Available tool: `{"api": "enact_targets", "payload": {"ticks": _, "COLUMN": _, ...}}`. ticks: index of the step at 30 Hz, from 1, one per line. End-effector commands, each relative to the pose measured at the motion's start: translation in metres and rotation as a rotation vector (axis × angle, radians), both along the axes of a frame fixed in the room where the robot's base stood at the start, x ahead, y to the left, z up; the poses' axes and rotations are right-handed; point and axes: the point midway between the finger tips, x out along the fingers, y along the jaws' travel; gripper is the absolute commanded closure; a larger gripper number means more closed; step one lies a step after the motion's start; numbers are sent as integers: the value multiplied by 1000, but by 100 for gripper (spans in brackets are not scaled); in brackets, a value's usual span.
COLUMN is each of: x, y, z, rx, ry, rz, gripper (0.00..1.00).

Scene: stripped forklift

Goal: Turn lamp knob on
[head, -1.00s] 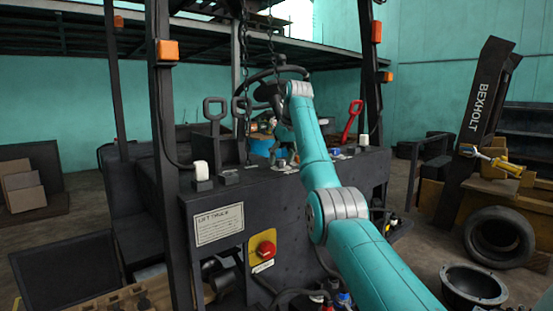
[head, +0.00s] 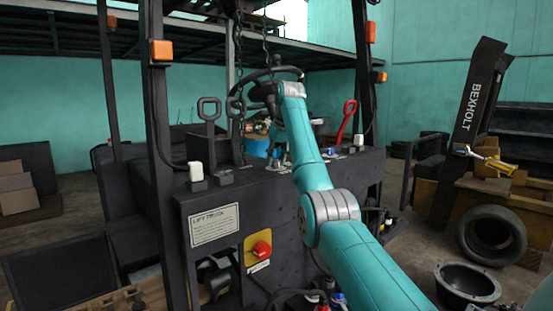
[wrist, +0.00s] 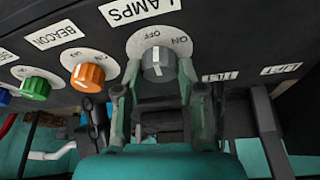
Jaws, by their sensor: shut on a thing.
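The lamp knob (wrist: 157,64) is a grey dial on a round white plate (wrist: 138,46) marked OFF and ON, under a LAMPS label (wrist: 139,9) in the wrist view. Its pale pointer line points up, close to OFF. My gripper (wrist: 158,72) has one finger on each side of the knob and is shut on it. The lower part of the knob is hidden between the fingers. In the head view my arm covers the knob, and I cannot make out the fingertips.
An orange knob (wrist: 88,76) under a BEACON label (wrist: 54,34) and a green knob (wrist: 36,87) sit left of the fingers. The dark forklift body (head: 300,190) carries levers and a red emergency button (head: 262,249). A steering wheel (head: 284,70) stands near my wrist.

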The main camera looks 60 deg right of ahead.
Motion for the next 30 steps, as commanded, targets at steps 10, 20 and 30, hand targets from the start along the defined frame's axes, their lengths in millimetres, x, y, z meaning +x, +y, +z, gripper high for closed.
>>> {"api": "enact_targets", "payload": {"ticks": 10, "x": 2, "y": 2, "z": 0, "rx": 0, "ry": 0, "rz": -273, "gripper": 96}}
{"api": "enact_targets", "payload": {"ticks": 20, "x": 2, "y": 3, "z": 0, "rx": 0, "ry": 1, "rz": -584, "gripper": 96}}
{"api": "enact_targets", "payload": {"ticks": 30, "x": 3, "y": 3, "z": 0, "rx": -1, "ry": 0, "rz": -839, "gripper": 96}}
